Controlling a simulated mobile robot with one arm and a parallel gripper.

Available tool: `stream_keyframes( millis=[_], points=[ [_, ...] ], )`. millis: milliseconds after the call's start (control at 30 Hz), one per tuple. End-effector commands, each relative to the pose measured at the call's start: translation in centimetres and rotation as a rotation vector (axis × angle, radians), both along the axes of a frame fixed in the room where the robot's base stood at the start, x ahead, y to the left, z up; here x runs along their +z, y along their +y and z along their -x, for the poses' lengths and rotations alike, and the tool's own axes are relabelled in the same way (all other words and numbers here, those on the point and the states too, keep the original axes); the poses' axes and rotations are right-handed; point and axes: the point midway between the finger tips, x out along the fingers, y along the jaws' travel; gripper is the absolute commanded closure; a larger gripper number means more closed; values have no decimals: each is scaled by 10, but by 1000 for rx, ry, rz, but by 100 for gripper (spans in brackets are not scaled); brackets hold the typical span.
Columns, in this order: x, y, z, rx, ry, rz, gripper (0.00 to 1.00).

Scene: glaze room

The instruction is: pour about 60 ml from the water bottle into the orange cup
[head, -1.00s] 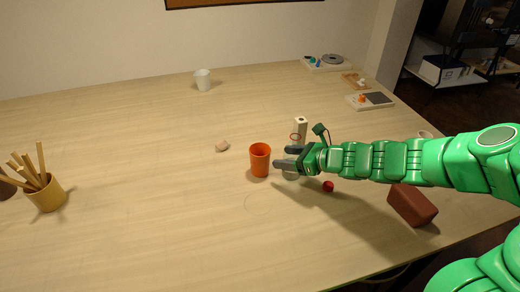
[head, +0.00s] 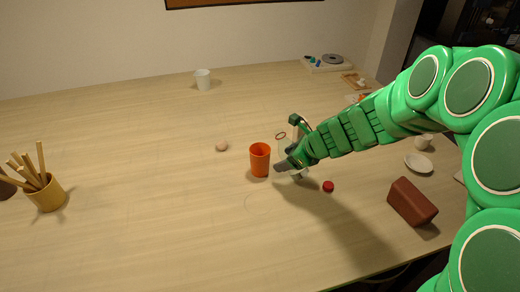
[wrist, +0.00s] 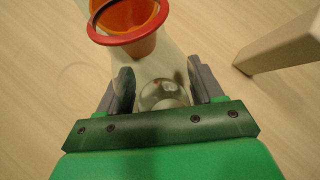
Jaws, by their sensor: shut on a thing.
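The orange cup (head: 260,160) stands upright on the table, just left of my gripper (head: 283,166). The bottle appears tilted a little toward the cup. The water level and any stream cannot be made out.
A red cap (head: 328,186) lies right of the gripper. A brown block (head: 412,202), saucer (head: 418,163), white cup (head: 203,80), small beige lump (head: 222,146) and yellow pot of sticks (head: 46,195) stand apart. The front left table is clear.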

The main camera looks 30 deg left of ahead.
Motion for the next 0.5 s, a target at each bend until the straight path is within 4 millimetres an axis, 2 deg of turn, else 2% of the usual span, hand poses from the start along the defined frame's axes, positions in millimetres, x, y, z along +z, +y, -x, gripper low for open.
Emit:
stream_keyframes(
  millis=[267,500],
  points=[
    [-4,3,0,4,-47,178,72],
    [-9,-4,-2,2,-83,328,72]
  ],
)
